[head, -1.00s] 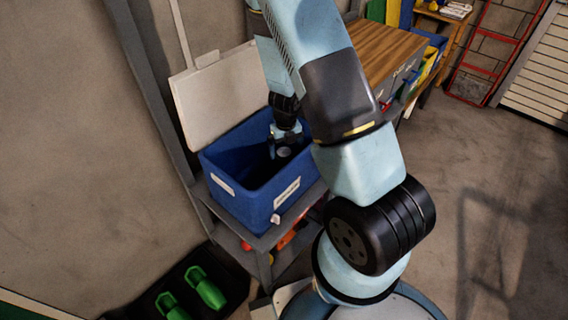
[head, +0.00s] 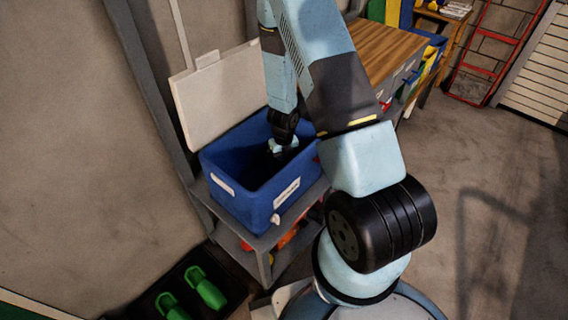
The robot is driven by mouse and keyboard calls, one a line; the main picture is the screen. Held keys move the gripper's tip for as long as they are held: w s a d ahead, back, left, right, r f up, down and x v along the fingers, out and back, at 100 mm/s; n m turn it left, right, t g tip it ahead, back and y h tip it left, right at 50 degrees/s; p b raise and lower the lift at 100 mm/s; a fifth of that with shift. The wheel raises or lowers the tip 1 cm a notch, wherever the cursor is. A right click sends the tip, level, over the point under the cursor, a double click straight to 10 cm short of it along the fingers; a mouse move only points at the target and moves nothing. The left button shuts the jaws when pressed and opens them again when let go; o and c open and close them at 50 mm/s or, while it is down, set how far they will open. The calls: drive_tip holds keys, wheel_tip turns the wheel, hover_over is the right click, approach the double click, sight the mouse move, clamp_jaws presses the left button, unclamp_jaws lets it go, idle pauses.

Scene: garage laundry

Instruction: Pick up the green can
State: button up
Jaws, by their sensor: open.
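My gripper (head: 281,152) reaches down into the open blue box (head: 229,187) from above. Its wrist shows over the far right part of the box, and the fingers are low in the dark interior, hard to make out. The jaws are open. I see no can clearly now; the inside of the box is dark, and what lies under the gripper is hidden by it and by the front wall.
The box stands on a grey shelf unit (head: 262,243) with its pale lid (head: 222,95) raised behind. Green objects (head: 205,290) lie in a black tray on the floor. A wooden top (head: 385,48) is beyond my arm. The floor on the right is clear.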

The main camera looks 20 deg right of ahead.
drive_tip(key=shift+c, duration=0.4)
drive_tip(key=c, duration=1)
drive_tip(key=shift+o, duration=0.2)
drive_tip(key=shift+r, duration=0.15)
